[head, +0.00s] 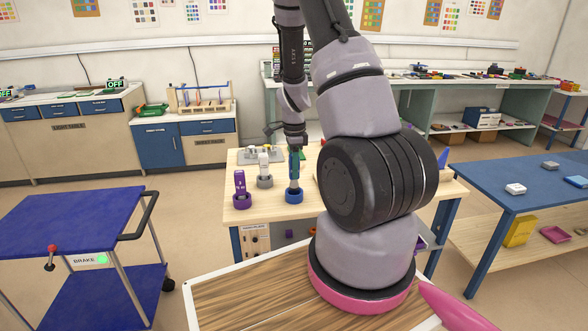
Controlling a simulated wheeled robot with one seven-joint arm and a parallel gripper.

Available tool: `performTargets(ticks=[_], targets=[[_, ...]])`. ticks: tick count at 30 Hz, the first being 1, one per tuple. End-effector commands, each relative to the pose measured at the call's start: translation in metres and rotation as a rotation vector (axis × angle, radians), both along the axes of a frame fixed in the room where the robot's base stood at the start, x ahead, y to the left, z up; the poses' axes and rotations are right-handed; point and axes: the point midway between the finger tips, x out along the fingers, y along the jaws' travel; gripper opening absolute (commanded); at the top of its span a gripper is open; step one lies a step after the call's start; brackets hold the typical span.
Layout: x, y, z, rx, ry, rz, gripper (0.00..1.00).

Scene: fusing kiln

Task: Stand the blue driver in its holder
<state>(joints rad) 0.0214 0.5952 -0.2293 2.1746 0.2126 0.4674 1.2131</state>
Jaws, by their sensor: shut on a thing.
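My gripper (294,148) points down over the wooden-topped workbench and is shut on the blue driver (294,168). The driver is upright, with its lower end in line with the blue round holder (293,197) on the bench. Its lower end appears to be at or inside the holder's opening; I cannot tell how deep it sits or whether it touches. My fingers are small in this view and partly merge with the driver's upper part.
A purple driver (240,181) stands in a purple holder left of the blue holder, and a white driver (264,164) in a grey one behind. A grey plate (251,157) with small parts lies farther back. My arm hides the bench's right part. A blue cart (70,222) stands left.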

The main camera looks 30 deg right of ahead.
Motion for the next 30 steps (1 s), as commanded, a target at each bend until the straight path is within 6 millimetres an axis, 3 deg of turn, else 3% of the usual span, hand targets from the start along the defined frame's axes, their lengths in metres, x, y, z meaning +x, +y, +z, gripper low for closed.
performTargets(ticks=[30], targets=[[0.000,0.000,-0.024,0.000,0.000,-0.001,0.00]])
